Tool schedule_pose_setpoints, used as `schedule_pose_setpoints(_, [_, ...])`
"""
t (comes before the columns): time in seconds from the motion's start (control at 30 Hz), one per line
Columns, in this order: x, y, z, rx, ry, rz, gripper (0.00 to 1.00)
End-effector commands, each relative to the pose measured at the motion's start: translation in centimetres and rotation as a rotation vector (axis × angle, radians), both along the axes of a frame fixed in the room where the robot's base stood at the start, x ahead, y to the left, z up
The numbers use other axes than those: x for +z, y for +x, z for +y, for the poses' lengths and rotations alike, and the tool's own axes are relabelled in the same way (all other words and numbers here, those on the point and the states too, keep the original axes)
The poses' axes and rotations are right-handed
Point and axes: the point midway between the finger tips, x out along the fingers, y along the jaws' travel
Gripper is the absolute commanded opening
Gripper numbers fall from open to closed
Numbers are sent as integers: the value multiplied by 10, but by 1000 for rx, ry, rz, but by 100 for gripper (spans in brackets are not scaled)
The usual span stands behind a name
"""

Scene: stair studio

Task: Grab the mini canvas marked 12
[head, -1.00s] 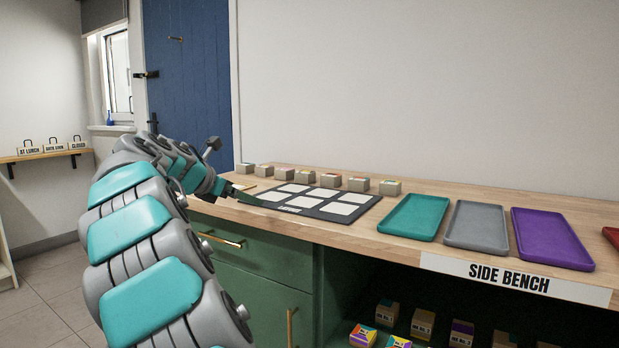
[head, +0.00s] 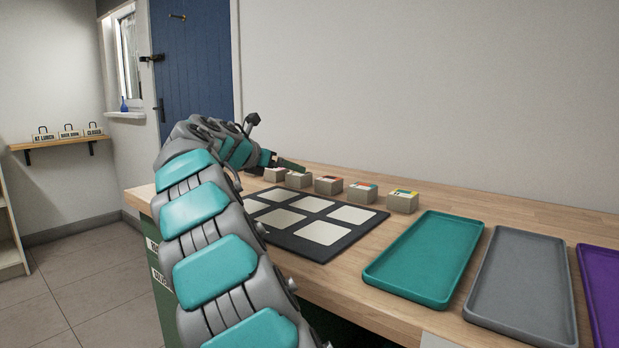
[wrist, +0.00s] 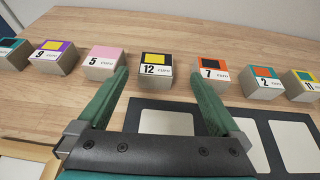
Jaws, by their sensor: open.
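The mini canvas marked 12 (wrist: 156,68) is a small block with a black-and-yellow top and a white number label. In the wrist view it stands on the bench just beyond the fingertips, about midway between them. My gripper (wrist: 159,78) is open and empty, with its two green fingers spread wide. In the head view my gripper (head: 291,165) hangs over the left part of the block row. The block tops there are too small to read, and my arm hides the row's far end.
Canvas 5 (wrist: 104,63) stands close left of it and canvas 7 (wrist: 208,70) close right, with bare wood between. Canvases 9 (wrist: 57,57), 2 (wrist: 263,82) and 11 (wrist: 302,86) continue the row. A dark mat (head: 306,248) with pale squares and a teal tray (head: 375,271) lie nearer.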

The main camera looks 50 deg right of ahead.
Motion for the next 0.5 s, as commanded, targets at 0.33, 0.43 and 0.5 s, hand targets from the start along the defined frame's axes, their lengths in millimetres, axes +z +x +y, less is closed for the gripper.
schedule_pose_setpoints(0.33, [-15, 4, -26, -1, 1, 2, 100])
schedule_pose_setpoints(0.43, [-25, 6, -35, -3, 3, 3, 100])
schedule_pose_setpoints(0.5, [-33, 9, -43, -3, 4, 4, 100])
